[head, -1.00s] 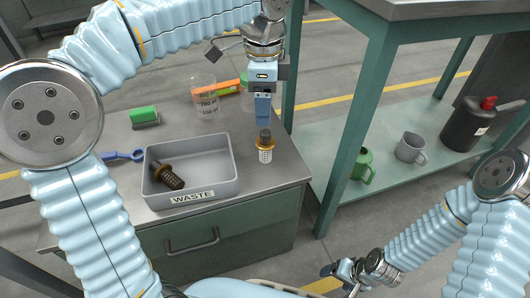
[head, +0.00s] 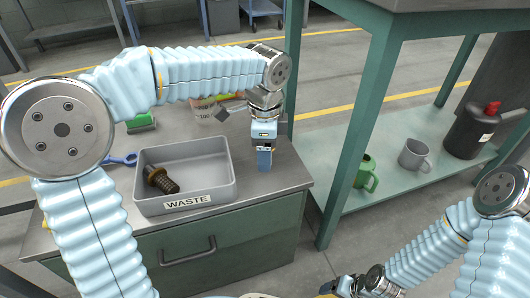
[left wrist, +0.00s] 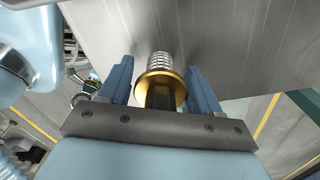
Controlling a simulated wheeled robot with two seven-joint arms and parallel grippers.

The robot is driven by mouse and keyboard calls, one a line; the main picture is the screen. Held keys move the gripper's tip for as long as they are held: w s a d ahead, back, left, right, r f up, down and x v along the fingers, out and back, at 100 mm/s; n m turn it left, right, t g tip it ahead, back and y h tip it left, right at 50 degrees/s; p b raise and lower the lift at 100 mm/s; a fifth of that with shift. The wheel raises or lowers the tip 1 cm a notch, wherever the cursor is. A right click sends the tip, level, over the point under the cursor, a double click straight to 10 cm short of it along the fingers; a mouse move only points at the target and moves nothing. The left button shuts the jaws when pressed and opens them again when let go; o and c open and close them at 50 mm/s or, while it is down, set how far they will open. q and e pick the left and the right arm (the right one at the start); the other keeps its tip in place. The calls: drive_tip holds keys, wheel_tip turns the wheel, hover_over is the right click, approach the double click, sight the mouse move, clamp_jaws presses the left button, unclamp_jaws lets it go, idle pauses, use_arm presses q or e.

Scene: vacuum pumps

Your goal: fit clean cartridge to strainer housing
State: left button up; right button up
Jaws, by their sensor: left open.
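The clean cartridge (left wrist: 160,82), with a brass flange, a dark end and a pale mesh body, stands on the metal bench top. My left gripper (head: 264,160) points down at the bench right of the waste tray and hides the cartridge in the head view. In the left wrist view its two blue fingers are open, one on each side of the cartridge; I cannot tell whether they touch it. My right gripper (head: 338,287) is low at the bottom edge, too small to read. I cannot make out a strainer housing.
The grey WASTE tray (head: 225,187) holds a dark, dirty cartridge (head: 161,180). A blue wrench (head: 122,159), a green brush (head: 141,123) and a partly hidden beaker (head: 203,105) are behind it.

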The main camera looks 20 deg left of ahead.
use_arm(q)
drive_tip(key=shift+r, duration=0.1)
drive_tip(key=shift+c, duration=0.4)
drive_tip(key=c, duration=0.8)
